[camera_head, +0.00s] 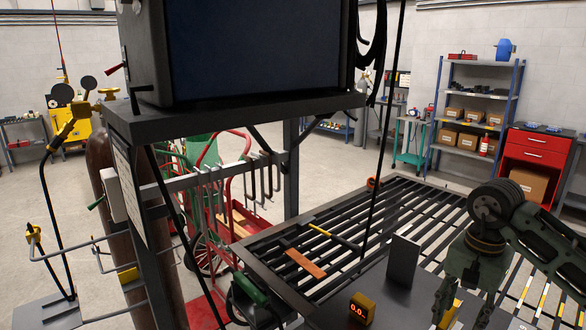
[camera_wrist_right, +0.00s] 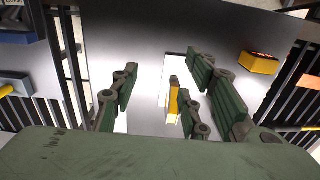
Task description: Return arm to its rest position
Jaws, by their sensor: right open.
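My right arm comes in from the right in the head view, and its dark green gripper (camera_head: 463,305) points down over the grey plate at the front of the slatted table. In the right wrist view the fingers of the right gripper (camera_wrist_right: 160,95) stand apart with nothing held between them. A yellow and white piece (camera_wrist_right: 172,104) shows below and between the fingers; its yellow part also shows beside a finger in the head view (camera_head: 450,315). I cannot tell whether a finger touches it. My left arm and gripper are out of view.
The slatted table (camera_head: 318,212) holds an orange-brown bar (camera_head: 306,263), an upright grey plate (camera_head: 403,262) and a yellow box with a display (camera_head: 362,308). A large dark machine (camera_head: 250,50) on a stand blocks the upper left. Shelves (camera_head: 475,95) and a red cabinet (camera_head: 536,152) stand behind.

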